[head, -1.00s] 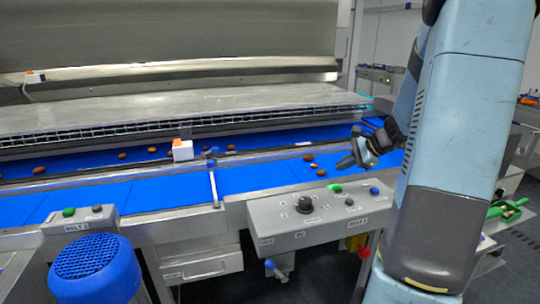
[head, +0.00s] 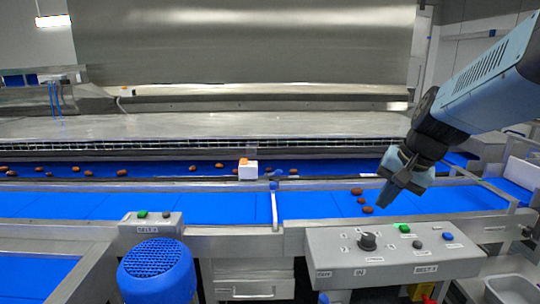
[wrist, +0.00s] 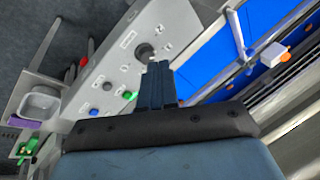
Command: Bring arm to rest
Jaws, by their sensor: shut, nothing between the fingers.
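My gripper (head: 389,190) is in the head view at the right, at the end of my blue arm. It appears over the near blue belt (head: 240,206), just behind the control panel, with its fingers shut and pointing down and left. Nothing is held. In the wrist view my shut gripper fingers (wrist: 156,76) point towards the control panel (wrist: 120,62) and its dark knob. Whether the fingers touch anything cannot be told; they look clear of the panel.
The control panel (head: 330,257) has a dark knob (head: 367,240), a green button (head: 405,227) and a blue button. Brown dates (head: 368,210) lie near my gripper, and several more lie on the far belt. A white box (head: 248,171) and a blue motor (head: 157,271) stand left.

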